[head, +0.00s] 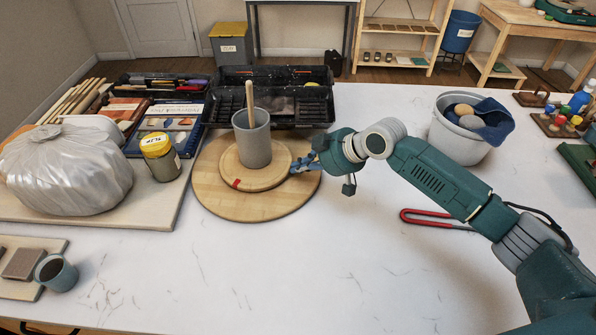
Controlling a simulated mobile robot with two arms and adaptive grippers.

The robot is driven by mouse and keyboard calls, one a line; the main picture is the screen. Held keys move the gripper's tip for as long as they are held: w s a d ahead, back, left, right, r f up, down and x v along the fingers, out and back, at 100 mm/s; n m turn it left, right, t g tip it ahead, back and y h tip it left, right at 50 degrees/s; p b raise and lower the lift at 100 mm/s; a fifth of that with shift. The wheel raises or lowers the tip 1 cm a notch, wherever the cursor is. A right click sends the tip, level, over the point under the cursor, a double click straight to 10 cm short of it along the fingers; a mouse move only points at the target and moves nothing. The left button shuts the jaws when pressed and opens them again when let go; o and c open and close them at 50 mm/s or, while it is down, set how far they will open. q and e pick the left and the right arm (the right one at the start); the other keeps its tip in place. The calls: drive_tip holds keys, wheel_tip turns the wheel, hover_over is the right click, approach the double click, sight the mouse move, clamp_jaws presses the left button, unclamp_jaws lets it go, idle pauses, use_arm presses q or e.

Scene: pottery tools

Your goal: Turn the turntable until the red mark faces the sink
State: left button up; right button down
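The wooden turntable (270,205) lies on the white table, left of centre. It has a smaller raised wooden disc (250,180) on top. The red mark (236,184) is on the front rim of the raised disc, slightly left of its middle, facing the near side. A grey cup (253,148) with a wooden stick stands upright on the disc. My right gripper (298,166) is at the disc's right edge. Its fingers look small; I cannot tell whether they touch the rim or are open. My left gripper is not in view. I cannot make out a sink.
Black trays (268,118) stand close behind the turntable. A yellow-lidded jar (160,157) and a wrapped clay lump (66,168) are to the left. A grey bucket (457,142) and a red-handled tool (430,220) are to the right. The table's front middle is clear.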

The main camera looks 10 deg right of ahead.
drive_tip(key=shift+w+d, duration=0.15)
drive_tip(key=shift+w, duration=0.35)
drive_tip(key=shift+d+r, duration=0.1)
drive_tip(key=shift+r, duration=0.05)
idle(0.5)
drive_tip(key=shift+s+d+r, duration=0.1)
drive_tip(key=shift+d, duration=0.25)
drive_tip(key=shift+s+d+r+p, duration=0.15)
drive_tip(key=shift+d+p, duration=0.1)
drive_tip(key=shift+d, duration=0.15)
drive_tip(key=shift+s+d+r+p, duration=0.15)
drive_tip(key=shift+d+p, duration=0.05)
drive_tip(key=shift+d, duration=0.15)
